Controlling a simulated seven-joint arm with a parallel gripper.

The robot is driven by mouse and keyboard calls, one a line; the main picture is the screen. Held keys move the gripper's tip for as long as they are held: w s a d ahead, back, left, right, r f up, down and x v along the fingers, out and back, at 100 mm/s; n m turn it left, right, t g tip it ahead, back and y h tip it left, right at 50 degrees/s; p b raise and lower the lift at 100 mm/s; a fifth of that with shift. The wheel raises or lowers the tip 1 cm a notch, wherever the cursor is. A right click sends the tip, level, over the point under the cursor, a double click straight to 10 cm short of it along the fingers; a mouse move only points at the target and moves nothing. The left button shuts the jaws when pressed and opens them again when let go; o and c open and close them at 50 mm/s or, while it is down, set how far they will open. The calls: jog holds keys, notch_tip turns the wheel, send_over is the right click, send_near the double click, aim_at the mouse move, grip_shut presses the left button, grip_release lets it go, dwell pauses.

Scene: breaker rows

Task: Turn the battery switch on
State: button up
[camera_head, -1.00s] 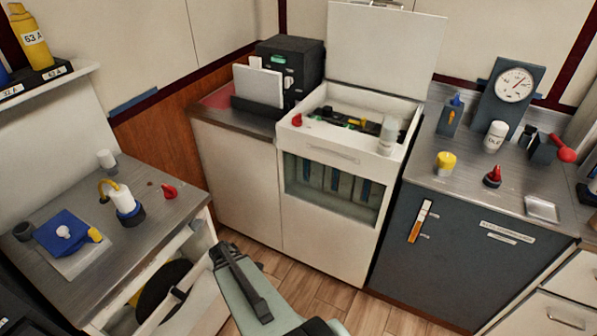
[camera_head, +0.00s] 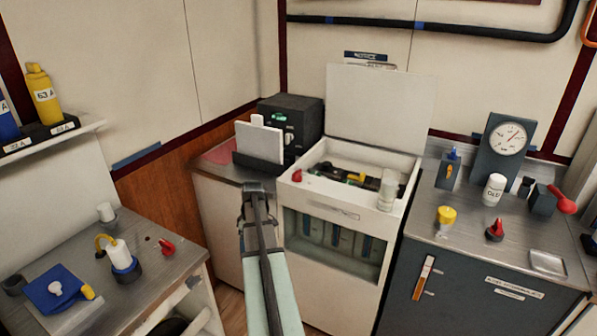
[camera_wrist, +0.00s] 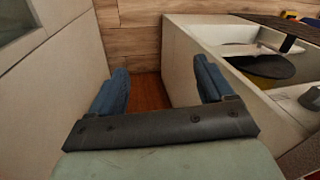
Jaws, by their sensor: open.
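A small red knob (camera_head: 297,175) sits at the front left corner of the white open-lidded box (camera_head: 345,212), which holds the batteries behind a window. I take it for the battery switch, but no readable label confirms this, and its on or off setting is too small to tell. My gripper (camera_head: 256,188) is raised in front of the box, left of and slightly below the knob in the picture, apart from it. In the wrist view my gripper (camera_wrist: 160,68) shows two blue fingers spread wide with nothing between them; the knob is not visible there.
A red knob (camera_head: 494,230) stands on the right counter, with a yellow-capped item (camera_head: 446,215), a white bottle (camera_head: 493,190) and a gauge (camera_head: 508,138). Another red piece (camera_head: 166,247) lies on the left counter.

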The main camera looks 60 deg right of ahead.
jog(key=w+d+r+t, duration=0.2)
jog(key=d+r, duration=0.6)
jog(key=r, duration=0.2)
notch_tip(320, 180, up, 17)
jog(key=m+t+h, duration=0.2)
jog(key=t, duration=0.1)
send_over(297, 171)
jog(key=w+a, duration=0.3)
jog(key=a, duration=0.1)
jog(key=s+d+r, duration=0.4)
jog(key=s+r, duration=0.2)
jog(key=s, duration=0.3)
jog(key=shift+g, duration=0.3)
jog(key=x, duration=1.4)
jog(key=shift+w+d, duration=0.1)
jog(key=shift+d, duration=0.1)
jog(key=shift+m, duration=0.3)
jog(key=c, duration=1)
